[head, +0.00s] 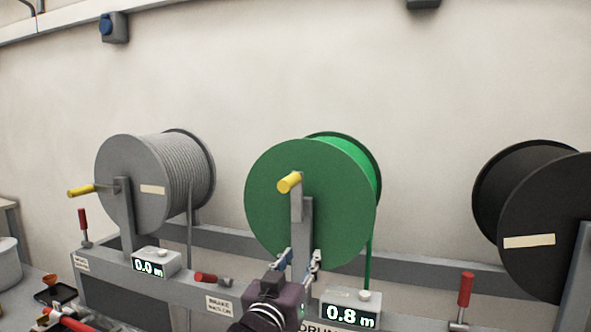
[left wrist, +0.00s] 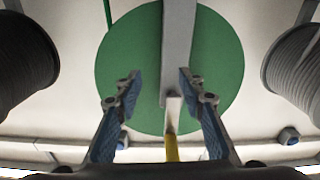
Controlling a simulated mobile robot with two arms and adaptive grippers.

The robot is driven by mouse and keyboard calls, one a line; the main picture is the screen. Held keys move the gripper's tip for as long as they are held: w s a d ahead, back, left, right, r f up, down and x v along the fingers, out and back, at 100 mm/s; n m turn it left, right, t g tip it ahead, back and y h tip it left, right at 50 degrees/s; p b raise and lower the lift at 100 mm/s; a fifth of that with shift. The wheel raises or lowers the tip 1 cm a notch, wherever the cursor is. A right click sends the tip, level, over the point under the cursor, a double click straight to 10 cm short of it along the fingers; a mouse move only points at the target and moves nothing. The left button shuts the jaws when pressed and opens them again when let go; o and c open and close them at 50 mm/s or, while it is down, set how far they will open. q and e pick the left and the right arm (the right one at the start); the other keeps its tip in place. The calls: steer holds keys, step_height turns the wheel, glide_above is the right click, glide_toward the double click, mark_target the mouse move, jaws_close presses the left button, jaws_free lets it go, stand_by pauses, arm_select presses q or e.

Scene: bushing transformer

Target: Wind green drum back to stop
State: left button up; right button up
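The green drum (head: 270,215) stands in the middle on a grey post. Its crank points up, with the yellow handle (head: 289,183) near the top of the drum face. The green drum's display (head: 350,315) reads 0.8 m, and a green cable (head: 369,255) hangs from its right side. My left gripper (head: 298,258) is open, below the handle at the drum's lower front. The left wrist view shows its two fingers (left wrist: 158,78) apart, with the grey post and yellow handle (left wrist: 171,147) seen between them; contact cannot be told. My right gripper is out of view.
A grey drum (head: 134,210) with display 0.0 m (head: 149,267) stands left, a black drum (head: 540,270) right. A red-handled lever (head: 210,279) lies flat left of my gripper; red levers stand upright at left (head: 83,220) and right (head: 465,290).

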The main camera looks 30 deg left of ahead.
mark_target(293, 173)
arm_select(q)
steer(key=r+t, duration=0.1)
steer(key=r, duration=0.4)
steer(key=a+r+n+t+y, duration=0.1)
steer(key=r, duration=0.4)
steer(key=s+a+r+n+t+y, duration=0.1)
steer(key=r, duration=0.4)
steer(key=shift+s+a+t, duration=0.1)
steer(key=shift+a+t, duration=0.15)
steer(key=shift+t, duration=0.05)
steer(key=shift+a+r, duration=0.1)
steer(key=shift+r, duration=0.2)
steer(key=p+x, duration=0.2)
steer(key=x, duration=0.4)
steer(key=shift+w, duration=0.2)
steer(key=shift+w+a+p, duration=0.2)
steer(key=shift+w+p, duration=0.15)
steer(key=shift+w, duration=0.2)
steer(key=shift+c, duration=0.7)
jaws_close()
